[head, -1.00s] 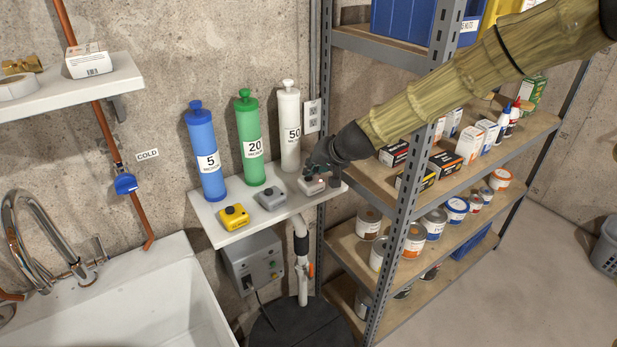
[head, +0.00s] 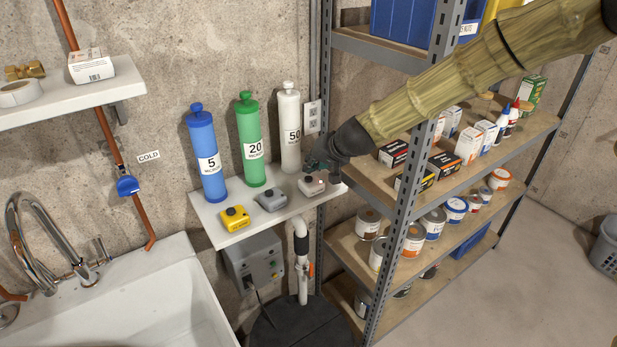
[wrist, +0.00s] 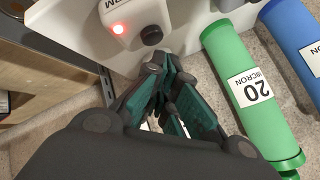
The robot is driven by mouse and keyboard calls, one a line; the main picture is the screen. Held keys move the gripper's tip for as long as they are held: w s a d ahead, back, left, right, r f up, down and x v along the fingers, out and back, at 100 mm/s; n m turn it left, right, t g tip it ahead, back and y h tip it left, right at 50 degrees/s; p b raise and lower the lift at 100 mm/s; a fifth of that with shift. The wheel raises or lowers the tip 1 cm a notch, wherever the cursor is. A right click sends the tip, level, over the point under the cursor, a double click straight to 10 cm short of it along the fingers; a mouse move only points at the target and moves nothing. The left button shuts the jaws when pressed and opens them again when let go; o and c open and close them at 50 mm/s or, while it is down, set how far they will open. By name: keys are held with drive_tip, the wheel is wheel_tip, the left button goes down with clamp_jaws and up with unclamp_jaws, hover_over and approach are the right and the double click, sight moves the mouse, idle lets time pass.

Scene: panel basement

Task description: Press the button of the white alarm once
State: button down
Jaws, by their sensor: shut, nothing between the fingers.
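The white alarm (head: 312,188) sits at the right end of the small white wall shelf (head: 222,237). In the wrist view the white alarm (wrist: 128,40) shows a lit red light and a dark round button (wrist: 151,35). My gripper (head: 314,164) is just above and behind the alarm in the head view, apart from it as far as I can tell. In the wrist view my gripper (wrist: 165,65) is shut and empty, its fingertips close to the button side of the alarm.
A grey alarm (head: 271,200) and a yellow alarm (head: 235,218) stand left on the same shelf. Blue (head: 206,155), green (head: 250,140) and white (head: 290,130) filter cylinders stand behind. A metal rack (head: 405,200) with boxes and cans is close on the right.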

sight(311, 176)
drive_tip(key=shift+r+p, duration=1.9)
drive_tip(key=shift+r, duration=0.65)
